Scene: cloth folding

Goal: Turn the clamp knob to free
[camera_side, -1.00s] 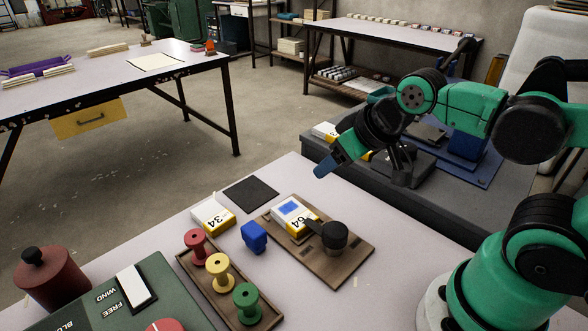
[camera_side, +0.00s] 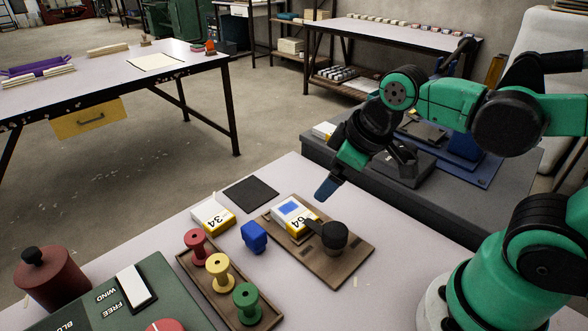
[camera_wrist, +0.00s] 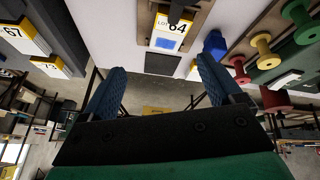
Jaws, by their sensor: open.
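The black clamp knob (camera_side: 334,235) stands upright on a brown wooden board (camera_side: 345,262). A dark arm runs from it onto a white and yellow block marked 64 (camera_side: 293,213) with a blue patch on top. My gripper (camera_side: 328,188) hangs above and behind the board, clear of the knob. In the wrist view my gripper (camera_wrist: 160,82) shows two blue fingers spread apart with nothing between them. The block marked 64 (camera_wrist: 172,33) lies beyond the fingers there, with part of the dark clamp at the top edge. Any mark for the knob's setting cannot be read.
A small blue block (camera_side: 254,237) and a block marked 34 (camera_side: 213,215) are left of the board. A tray holds red, yellow and green spools (camera_side: 220,271). A green panel (camera_side: 148,290) reads WIND and FREE. A black pad (camera_side: 250,194) lies behind.

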